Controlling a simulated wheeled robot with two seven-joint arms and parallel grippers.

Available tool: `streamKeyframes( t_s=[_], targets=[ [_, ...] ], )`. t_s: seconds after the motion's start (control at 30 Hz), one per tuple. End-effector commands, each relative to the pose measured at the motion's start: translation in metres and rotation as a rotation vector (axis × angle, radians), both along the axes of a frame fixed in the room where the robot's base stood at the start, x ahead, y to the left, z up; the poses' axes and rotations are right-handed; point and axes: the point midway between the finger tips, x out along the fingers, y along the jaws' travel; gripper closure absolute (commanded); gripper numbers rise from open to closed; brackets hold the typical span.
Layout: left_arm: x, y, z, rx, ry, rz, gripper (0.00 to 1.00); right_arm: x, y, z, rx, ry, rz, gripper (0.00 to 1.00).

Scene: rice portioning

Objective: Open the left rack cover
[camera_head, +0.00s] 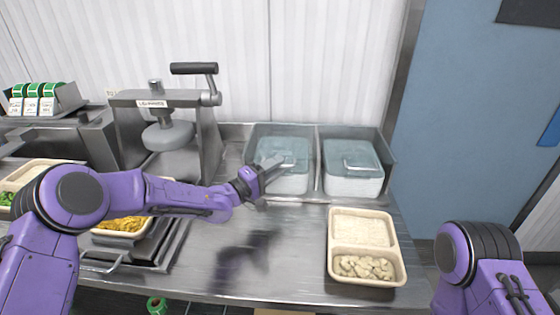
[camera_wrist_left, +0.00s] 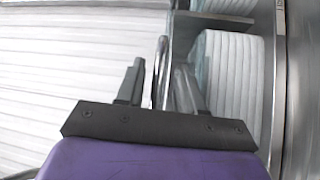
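The left rack cover (camera_head: 270,148) is a clear bluish lid lying closed over a white-filled left container. Its metal handle (camera_wrist_left: 160,62) shows as a curved bar in the left wrist view. My left gripper (camera_head: 276,169) is over the front part of this cover and hides part of it. In the left wrist view my left gripper (camera_wrist_left: 162,82) has its two fingers apart, with the handle bar between them; I cannot tell whether either finger touches it. My right gripper is out of view; only part of the right arm shows at the lower right.
A second covered container (camera_head: 353,186) stands right beside it. A cream tray (camera_head: 335,240) with white food sits in front on the steel counter. A press-like machine (camera_head: 208,145) stands to the left. The wall is close behind.

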Motion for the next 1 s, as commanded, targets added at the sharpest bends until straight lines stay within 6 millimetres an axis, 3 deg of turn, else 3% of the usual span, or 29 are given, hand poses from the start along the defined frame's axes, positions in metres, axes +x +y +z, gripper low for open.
streamKeyframes(
  t_s=[0.17, 0.37, 0.5, 0.77, 1.0],
  targets=[
    [0.009, -0.012, 0.002, 0.000, 0.001, -0.004, 0.63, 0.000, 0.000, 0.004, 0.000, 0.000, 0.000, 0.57],
    [0.010, -0.013, 0.001, -0.001, 0.000, -0.004, 0.63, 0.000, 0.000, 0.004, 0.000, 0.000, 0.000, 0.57],
    [0.010, -0.013, 0.001, -0.001, 0.000, -0.004, 1.00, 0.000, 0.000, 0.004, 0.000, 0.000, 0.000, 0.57],
    [0.010, -0.012, 0.005, -0.001, 0.000, -0.003, 1.00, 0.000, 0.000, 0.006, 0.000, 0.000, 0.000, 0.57],
    [0.011, -0.013, 0.035, -0.003, -0.002, -0.003, 1.00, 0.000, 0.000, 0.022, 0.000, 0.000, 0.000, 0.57]
  ],
)
